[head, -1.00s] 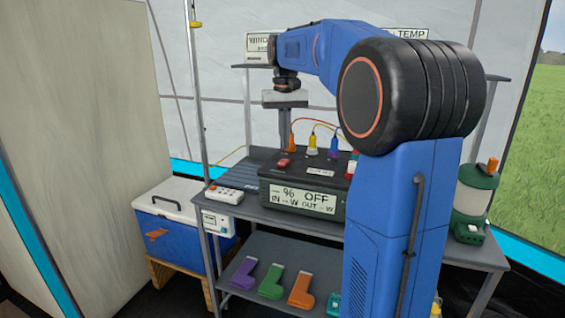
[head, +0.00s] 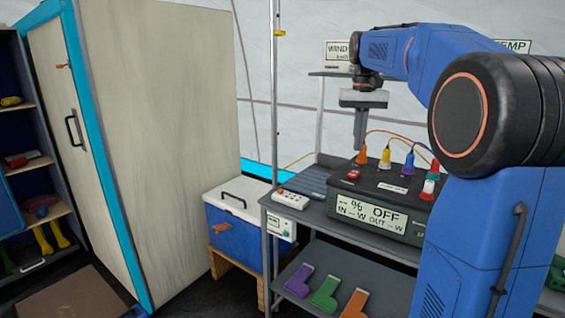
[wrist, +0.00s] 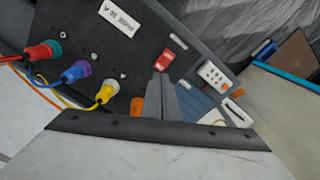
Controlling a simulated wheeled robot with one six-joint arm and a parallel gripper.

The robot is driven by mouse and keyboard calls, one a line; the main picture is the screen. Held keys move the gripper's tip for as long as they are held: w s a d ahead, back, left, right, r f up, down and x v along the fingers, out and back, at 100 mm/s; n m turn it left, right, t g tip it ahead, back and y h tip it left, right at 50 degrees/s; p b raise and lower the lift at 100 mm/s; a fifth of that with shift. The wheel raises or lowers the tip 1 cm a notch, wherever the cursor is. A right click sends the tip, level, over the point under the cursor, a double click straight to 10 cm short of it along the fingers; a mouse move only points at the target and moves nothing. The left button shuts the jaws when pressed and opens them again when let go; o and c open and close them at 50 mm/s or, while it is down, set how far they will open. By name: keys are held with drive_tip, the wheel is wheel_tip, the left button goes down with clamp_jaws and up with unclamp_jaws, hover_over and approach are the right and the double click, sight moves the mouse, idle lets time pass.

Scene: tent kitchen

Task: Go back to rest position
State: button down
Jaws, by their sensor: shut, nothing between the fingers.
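My gripper (head: 359,140) hangs from my blue arm at the upper right of the head view, pointing down. Its fingers are together and hold nothing. It is above the back of the grey bench, just behind and left of the black power box (head: 385,205). In the wrist view the fingers (wrist: 161,80) show end-on, beside the red switch (wrist: 171,58) on the box. The gap between the fingertips and the box or bench cannot be judged.
Orange, yellow, purple and red plugs (head: 385,158) with cables stand on the box. A white button panel (head: 291,199) sits on the bench. A blue-and-white cooler (head: 235,222) is left of the bench. A tall cabinet (head: 160,120) and open shelves (head: 32,160) stand further left.

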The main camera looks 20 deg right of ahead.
drive_tip(key=shift+s, duration=0.1)
drive_tip(key=s+a+f+n+t, duration=0.1)
drive_tip(key=s+a+f, duration=0.35)
drive_tip(key=s, duration=0.35)
drive_tip(key=s+a+f+n+t, duration=0.1)
drive_tip(key=s+a+f, duration=0.3)
drive_tip(key=s+a, duration=0.3)
drive_tip(key=s+a+f+n+t, duration=0.2)
drive_tip(key=s+a+f, duration=0.2)
drive_tip(key=s+f, duration=1)
drive_tip(key=shift+s+a+f+t, duration=0.15)
drive_tip(key=shift+s+f+t, duration=0.25)
drive_tip(key=shift+s, duration=0.15)
drive_tip(key=w+d+r+n+g, duration=0.1)
drive_tip(key=w+d+r+n, duration=0.15)
drive_tip(key=w+r, duration=0.65)
drive_tip(key=w+d+r+n+g, duration=0.1)
drive_tip(key=w+d+r+n, duration=0.15)
drive_tip(key=w+r, duration=0.65)
drive_tip(key=w+d+r+n+g, duration=0.2)
drive_tip(key=w+d+r+n, duration=0.1)
drive_tip(key=w+d+r, duration=0.7)
wheel_tip(320, 180, up, 3)
drive_tip(key=shift+w+d+f+g, duration=0.2)
drive_tip(key=shift+w+d+g, duration=0.2)
drive_tip(key=shift+w, duration=0.8)
